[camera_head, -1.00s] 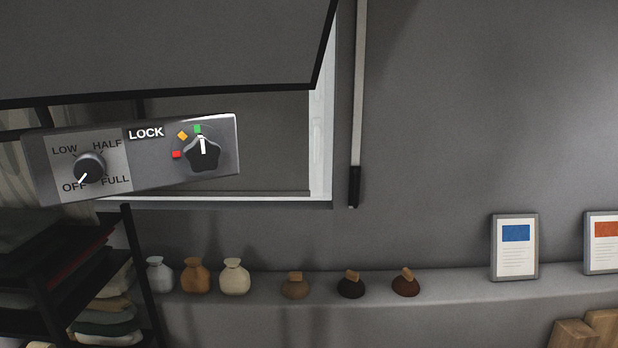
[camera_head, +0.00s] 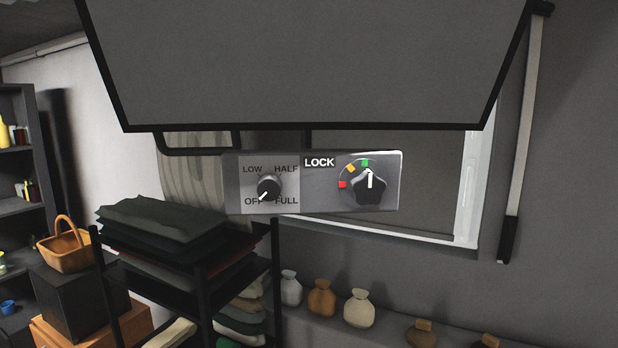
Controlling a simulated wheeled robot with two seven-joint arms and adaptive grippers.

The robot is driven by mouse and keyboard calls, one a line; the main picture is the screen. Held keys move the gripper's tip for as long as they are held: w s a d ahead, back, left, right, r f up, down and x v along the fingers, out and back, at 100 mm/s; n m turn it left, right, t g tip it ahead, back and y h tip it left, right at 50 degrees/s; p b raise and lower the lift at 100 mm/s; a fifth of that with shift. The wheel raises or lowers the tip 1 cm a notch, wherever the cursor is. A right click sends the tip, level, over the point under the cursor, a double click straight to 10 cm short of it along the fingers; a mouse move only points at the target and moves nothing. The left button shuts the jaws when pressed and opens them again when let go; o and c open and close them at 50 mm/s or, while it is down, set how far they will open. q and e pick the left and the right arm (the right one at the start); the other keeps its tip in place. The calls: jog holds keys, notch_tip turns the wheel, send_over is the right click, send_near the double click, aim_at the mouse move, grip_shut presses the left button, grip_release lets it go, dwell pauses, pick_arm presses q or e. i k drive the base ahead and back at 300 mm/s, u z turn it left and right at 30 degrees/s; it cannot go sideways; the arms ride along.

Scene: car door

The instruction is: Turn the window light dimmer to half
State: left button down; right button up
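The dimmer knob (camera_head: 269,187) is a small dark dial with a white pointer on the left half of a grey control panel (camera_head: 312,205). Its labels read LOW, HALF, OFF and FULL. The pointer is aimed down-left at OFF. On the right half, beside the word LOCK, is a larger dark lock knob (camera_head: 370,185). Its white pointer is upright, near the green mark, with yellow and red marks to its left. The panel hangs just below a large grey board with a black frame (camera_head: 300,60). Neither gripper is in view.
A black rack (camera_head: 190,270) with folded cloths stands below and left of the panel. A ledge behind carries several small sacks (camera_head: 322,298). A basket (camera_head: 65,245) sits on a dark box at left. A pole (camera_head: 522,150) stands against the right wall.

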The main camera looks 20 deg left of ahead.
aim_at(269, 187)
jog(key=z, duration=1.05)
jog(key=k, duration=0.5)
jog(key=u, duration=0.55)
